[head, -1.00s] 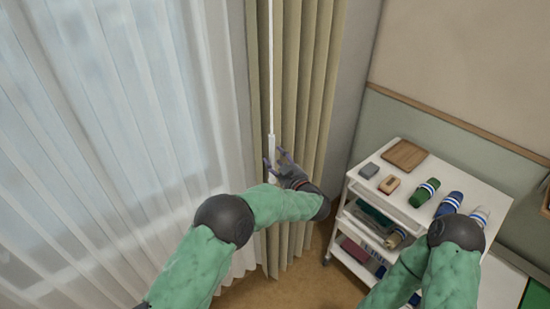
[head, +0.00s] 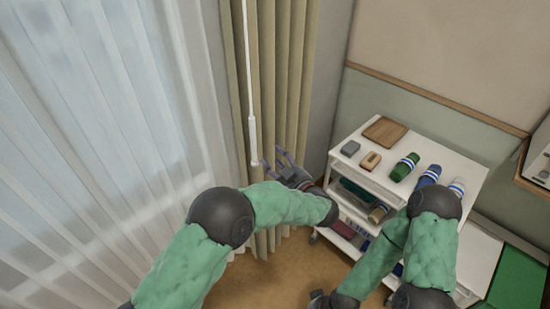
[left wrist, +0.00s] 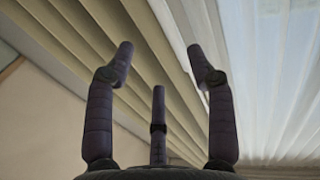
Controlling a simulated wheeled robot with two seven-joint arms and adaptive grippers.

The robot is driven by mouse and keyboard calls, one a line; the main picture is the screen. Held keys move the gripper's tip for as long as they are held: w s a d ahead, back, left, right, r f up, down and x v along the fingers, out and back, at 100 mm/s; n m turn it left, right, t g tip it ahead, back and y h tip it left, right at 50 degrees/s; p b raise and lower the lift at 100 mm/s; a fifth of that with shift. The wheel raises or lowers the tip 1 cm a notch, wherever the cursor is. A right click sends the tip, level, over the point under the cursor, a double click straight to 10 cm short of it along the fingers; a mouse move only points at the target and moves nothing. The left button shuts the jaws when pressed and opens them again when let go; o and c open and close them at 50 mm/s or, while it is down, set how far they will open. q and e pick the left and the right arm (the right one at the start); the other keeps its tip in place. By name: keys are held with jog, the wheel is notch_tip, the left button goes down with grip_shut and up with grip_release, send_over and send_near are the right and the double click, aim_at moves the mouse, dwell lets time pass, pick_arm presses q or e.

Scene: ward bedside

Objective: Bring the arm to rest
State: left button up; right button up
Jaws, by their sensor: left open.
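My left gripper (head: 273,161) is open and empty in front of the beige curtain, just right of the white wand's lower end. In the left wrist view its fingers (left wrist: 160,62) are spread apart with nothing between them. The white wand (head: 252,130) hangs down along the curtain, and a small gap shows between it and the fingers in the head view. My right gripper (head: 319,299) is a dark shape cut off at the bottom edge, so its fingers are not clear.
Sheer white curtain (head: 90,150) fills the left, and the beige curtain (head: 290,75) hangs beside it. A white trolley (head: 345,140) with a brown board (head: 385,130), rolled items and small boxes stands right of my left gripper. My right arm covers part of it.

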pick_arm(q)
jog(key=w+a+f+m+h+b, duration=0.1)
jog(key=a+f+m+h+b, duration=0.15)
jog(key=f, duration=0.65)
jog(key=w+a+f+m+h+b, duration=0.1)
jog(key=a+f+h, duration=0.15)
jog(key=f, duration=0.55)
jog(key=s+a+f+m+g+h+b, duration=0.1)
jog(key=s+f+g+h, duration=0.15)
jog(key=f, duration=0.45)
jog(key=s+a+f+g+h+b, duration=0.15)
jog(key=s+f, duration=0.25)
jog(key=f, duration=0.4)
jog(key=s+f+g+h+b, duration=0.1)
jog(key=s+f+g+h, duration=0.3)
jog(key=s+f, duration=0.75)
jog(key=s+f+g+b, duration=0.1)
jog(key=s+f+g, duration=0.1)
jog(key=s, duration=0.7)
jog(key=s+f+g+h+b, duration=0.1)
jog(key=s+g, duration=0.3)
jog(key=s, duration=0.5)
jog(key=shift+s+a+f, duration=0.25)
jog(key=shift+f, duration=0.3)
